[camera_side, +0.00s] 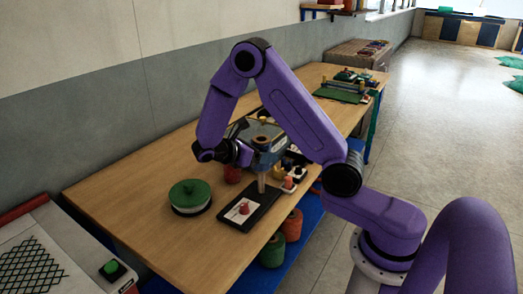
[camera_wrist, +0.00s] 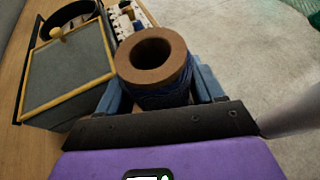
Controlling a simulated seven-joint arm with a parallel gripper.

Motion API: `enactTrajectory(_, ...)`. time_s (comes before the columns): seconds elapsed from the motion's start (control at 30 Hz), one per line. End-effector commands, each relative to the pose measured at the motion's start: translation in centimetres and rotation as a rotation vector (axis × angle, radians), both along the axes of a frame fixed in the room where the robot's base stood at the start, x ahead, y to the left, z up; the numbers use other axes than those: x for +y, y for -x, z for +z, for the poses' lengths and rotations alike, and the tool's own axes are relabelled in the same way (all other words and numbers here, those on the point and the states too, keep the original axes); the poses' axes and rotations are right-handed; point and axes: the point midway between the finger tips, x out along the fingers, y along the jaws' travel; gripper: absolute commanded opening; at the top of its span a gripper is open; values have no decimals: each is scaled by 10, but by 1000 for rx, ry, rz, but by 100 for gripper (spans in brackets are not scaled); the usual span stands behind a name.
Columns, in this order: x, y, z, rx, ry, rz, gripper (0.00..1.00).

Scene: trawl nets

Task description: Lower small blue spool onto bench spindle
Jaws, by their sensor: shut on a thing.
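The small blue spool (camera_wrist: 165,97) fills the space between my blue fingers in the wrist view. It has a brown ring-shaped end with an open round hole, and dark blue thread below. My gripper (camera_wrist: 157,88) is shut on the spool's sides. In the side view my gripper (camera_side: 265,156) is over the bench, and its fingers mostly hide the spool. A pale upright post (camera_side: 262,184) shows just below the fingers, at the dark tray's far end; it may be the bench spindle. I cannot tell whether the spool touches it.
A black tray (camera_side: 233,224) holds a white card with a small red piece (camera_side: 244,208). A green-lidded round container (camera_side: 190,196) stands to its left. A lidded box with a yellow knob (camera_wrist: 70,72) is close beside the spool. Red and green spools (camera_side: 272,250) sit below the bench edge.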

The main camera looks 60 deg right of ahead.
Motion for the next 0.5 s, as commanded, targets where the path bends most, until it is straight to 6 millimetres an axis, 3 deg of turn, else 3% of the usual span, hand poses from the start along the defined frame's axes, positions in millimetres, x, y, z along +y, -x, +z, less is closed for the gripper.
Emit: enactTrajectory(0.5, 0, 0, -15, 0, 1, 0, 33)
